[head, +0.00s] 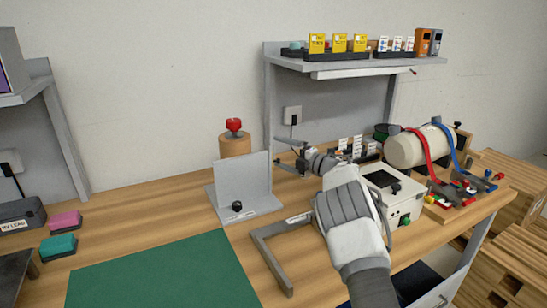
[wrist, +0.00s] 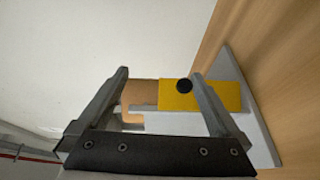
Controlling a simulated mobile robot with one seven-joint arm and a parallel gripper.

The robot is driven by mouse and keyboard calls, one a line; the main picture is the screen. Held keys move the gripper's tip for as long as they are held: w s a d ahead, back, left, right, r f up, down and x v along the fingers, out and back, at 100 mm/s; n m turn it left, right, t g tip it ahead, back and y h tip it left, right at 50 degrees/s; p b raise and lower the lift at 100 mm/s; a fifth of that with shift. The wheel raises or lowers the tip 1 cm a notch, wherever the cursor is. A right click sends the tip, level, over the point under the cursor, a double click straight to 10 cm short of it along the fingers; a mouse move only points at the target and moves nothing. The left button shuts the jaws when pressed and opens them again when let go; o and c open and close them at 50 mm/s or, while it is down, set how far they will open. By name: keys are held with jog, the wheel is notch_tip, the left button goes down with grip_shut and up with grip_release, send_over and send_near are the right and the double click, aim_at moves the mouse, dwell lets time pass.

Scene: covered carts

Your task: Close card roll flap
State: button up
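A grey upright plate (head: 245,180) stands on a grey base on the table in the head view. A black knob (head: 237,206) sits low at its front. I cannot tell for certain which part is the card roll flap. The wrist view shows a black knob (wrist: 184,87) against a yellow panel (wrist: 205,97), beside a grey base plate (wrist: 262,135). My gripper (head: 284,156) is right of the upright plate, apart from it, with its fingers pointing left. In the wrist view my gripper (wrist: 160,90) is open, with nothing held between its fingers.
A wooden cylinder with a red top (head: 234,128) stands behind the plate. A grey angled bracket (head: 268,258) and a green mat (head: 165,275) lie in front. A white device (head: 395,205) is at right. A shelf (head: 345,63) hangs over the back.

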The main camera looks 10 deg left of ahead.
jog(key=d+r, duration=0.2)
jog(key=d, duration=0.1)
jog(key=s+d+r, duration=0.1)
jog(key=d+r, duration=0.2)
jog(key=s+d+r, duration=0.1)
jog(key=d+r, duration=0.2)
jog(key=shift+s, duration=0.1)
jog(key=shift+c, duration=0.2)
jog(key=shift+a, duration=0.1)
